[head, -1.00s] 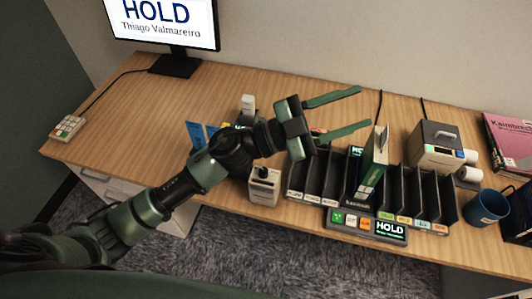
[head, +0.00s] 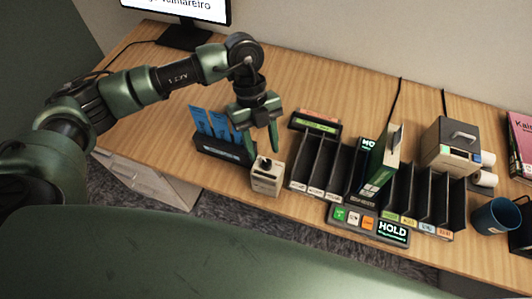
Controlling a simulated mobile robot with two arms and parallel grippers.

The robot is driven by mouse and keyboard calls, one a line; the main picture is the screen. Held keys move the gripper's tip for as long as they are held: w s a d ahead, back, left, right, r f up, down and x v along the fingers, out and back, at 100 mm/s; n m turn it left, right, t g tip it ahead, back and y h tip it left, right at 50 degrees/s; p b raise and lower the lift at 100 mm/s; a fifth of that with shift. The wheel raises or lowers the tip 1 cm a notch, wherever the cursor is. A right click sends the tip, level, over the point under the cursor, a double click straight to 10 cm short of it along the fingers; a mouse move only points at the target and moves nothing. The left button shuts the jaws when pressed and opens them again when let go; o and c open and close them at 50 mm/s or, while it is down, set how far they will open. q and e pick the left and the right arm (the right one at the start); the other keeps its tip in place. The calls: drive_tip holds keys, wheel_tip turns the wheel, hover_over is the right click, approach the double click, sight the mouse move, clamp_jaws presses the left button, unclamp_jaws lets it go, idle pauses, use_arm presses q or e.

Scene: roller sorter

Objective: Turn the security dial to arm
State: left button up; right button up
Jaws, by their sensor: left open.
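The security dial is a black knob (head: 266,163) on top of a small beige box (head: 266,182) near the desk's front edge, left of the sorter. My left gripper (head: 263,152) points down above the knob with its two green fingers apart, one on each side of it in the picture. Its jaws are open and hold nothing. I cannot tell if a finger touches the knob. The knob's markings are too small to read, and the fingers partly cover the box's top. My right gripper is not in view.
A black holder with blue cards (head: 213,135) stands just left of the box. The black slotted sorter (head: 321,160) stands to the right, with a HOLD panel (head: 370,224) in front. A grey-topped box (head: 451,143) and a blue mug (head: 497,214) are farther right. Bare desk lies behind.

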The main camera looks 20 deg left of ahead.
sight(267, 161)
use_arm(q)
drive_tip(key=shift+p+x, duration=0.35)
drive_tip(key=shift+x, duration=1.65)
clamp_jaws()
drive_tip(key=shift+w, duration=0.1)
drive_tip(key=m+y+b, duration=0.1)
drive_tip(key=m+b, duration=0.1)
drive_tip(key=m+g+b, duration=0.1)
drive_tip(key=m+b, duration=0.1)
drive_tip(key=m, duration=0.1)
drive_tip(key=shift+w+d+f+y, duration=0.15)
drive_tip(key=shift+d+y, duration=0.05)
drive_tip(key=shift+y, duration=0.2)
drive_tip(key=m+y+b, duration=0.1)
drive_tip(key=m+b, duration=0.2)
drive_tip(key=m, duration=0.1)
drive_tip(key=shift+d+b, duration=0.1)
drive_tip(key=shift+b, duration=0.25)
drive_tip(key=shift+r+m+y+b, duration=0.2)
drive_tip(key=shift+m+y+b, duration=0.4)
drive_tip(key=shift+m, duration=0.3)
